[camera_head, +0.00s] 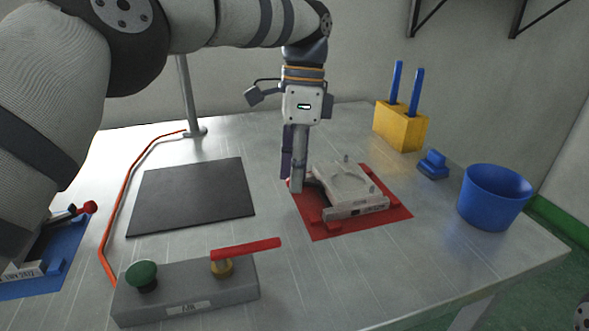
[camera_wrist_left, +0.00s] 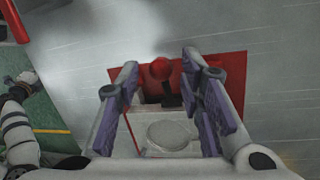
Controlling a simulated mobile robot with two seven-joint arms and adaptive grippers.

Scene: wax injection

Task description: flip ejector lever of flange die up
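The grey die (camera_head: 345,188) lies on a red mat (camera_head: 385,214) in the head view, with small pins standing on its top. In the left wrist view the die (camera_wrist_left: 172,133) shows a round disc on its face. Its ejector lever ends in a red ball knob (camera_wrist_left: 160,68). My left gripper (camera_head: 296,186) points down at the left edge of the die, low over the mat. In the left wrist view its purple-padded fingers (camera_wrist_left: 161,80) are apart, one on each side of the knob; contact is not clear. My right gripper is not in view.
A second die with a red knob (camera_head: 89,207) is on a blue mat at the left. A grey box (camera_head: 190,296) with a green button and red handle stands in front. A black mat (camera_head: 193,194), yellow holder (camera_head: 401,131), blue brush (camera_head: 433,166) and blue bucket (camera_head: 493,200) surround the area.

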